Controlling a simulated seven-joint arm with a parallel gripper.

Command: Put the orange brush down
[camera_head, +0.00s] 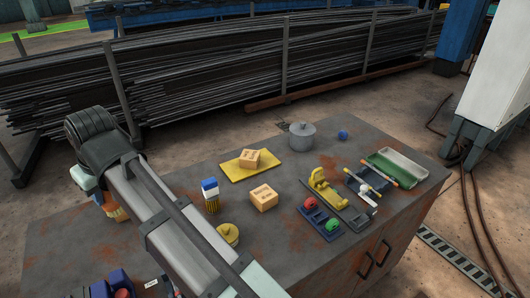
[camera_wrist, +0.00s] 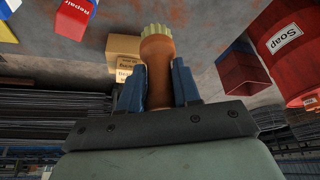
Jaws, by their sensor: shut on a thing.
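The orange brush (camera_wrist: 157,48) is upright in the wrist view, with its pale yellow-green bristle end at the top of the picture. My gripper (camera_wrist: 158,80) is shut on its handle, one blue finger on each side. In the head view the orange brush (camera_head: 116,211) shows partly at the left, beside my arm, over the left part of the table (camera_head: 65,240). My arm hides part of the gripper there. I cannot tell whether the brush touches the table.
A blue-and-white item with bristles (camera_head: 211,194), a yellow tin (camera_head: 228,234), a wooden box (camera_head: 264,198) and a yellow board (camera_head: 236,171) bearing another box are right of my arm. A grey pot (camera_head: 302,136) stands farther back. A red Soap container (camera_wrist: 290,45) shows in the wrist view.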

